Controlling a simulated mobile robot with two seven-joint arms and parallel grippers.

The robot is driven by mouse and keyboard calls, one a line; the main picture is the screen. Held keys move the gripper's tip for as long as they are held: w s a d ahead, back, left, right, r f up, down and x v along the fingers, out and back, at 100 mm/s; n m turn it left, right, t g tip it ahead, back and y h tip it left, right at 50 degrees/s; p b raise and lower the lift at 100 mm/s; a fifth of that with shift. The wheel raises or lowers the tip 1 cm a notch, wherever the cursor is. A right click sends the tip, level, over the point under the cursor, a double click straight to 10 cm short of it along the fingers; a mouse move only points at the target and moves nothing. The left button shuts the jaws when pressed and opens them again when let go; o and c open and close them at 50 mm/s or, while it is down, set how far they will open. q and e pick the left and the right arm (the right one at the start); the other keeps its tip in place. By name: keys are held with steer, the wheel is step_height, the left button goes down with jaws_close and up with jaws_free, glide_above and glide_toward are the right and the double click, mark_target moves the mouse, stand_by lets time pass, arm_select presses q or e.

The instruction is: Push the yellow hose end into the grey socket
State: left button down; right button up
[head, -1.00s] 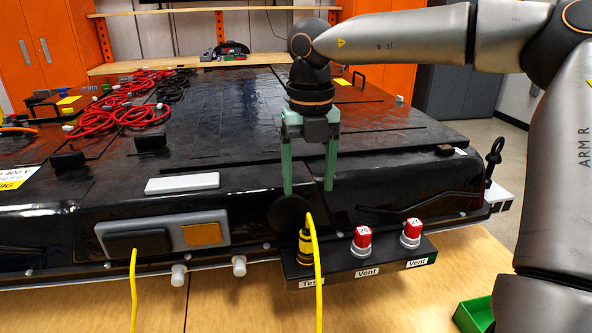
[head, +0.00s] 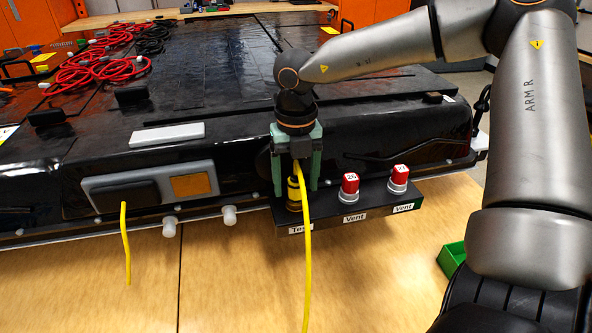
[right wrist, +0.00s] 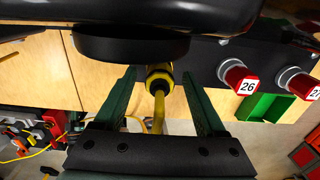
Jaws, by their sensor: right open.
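The yellow hose end (head: 293,186), with black bands, stands upright at the "Test" position of the black port block (head: 331,213). It also shows in the right wrist view (right wrist: 159,76), with the yellow hose bending away from it. My right gripper (head: 296,188) is open and points down, one finger on each side of the hose end. In the right wrist view, gaps show between the hose end and both fingers. The grey socket is not clearly visible; I cannot tell how far the hose end sits in it. My left gripper is not in view.
A round black disc (right wrist: 130,45) is close to the fingers. The black battery pack (head: 240,100) lies behind. A green bin (head: 452,258) is at lower right.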

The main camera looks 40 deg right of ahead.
steer(key=shift+c, duration=0.3)
steer(key=shift+c, duration=0.7)
steer(key=c, duration=0.8)
jaws_close()
steer(key=shift+o, duration=2)
jaws_free()
jaws_close()
steer(key=shift+r, duration=0.65)
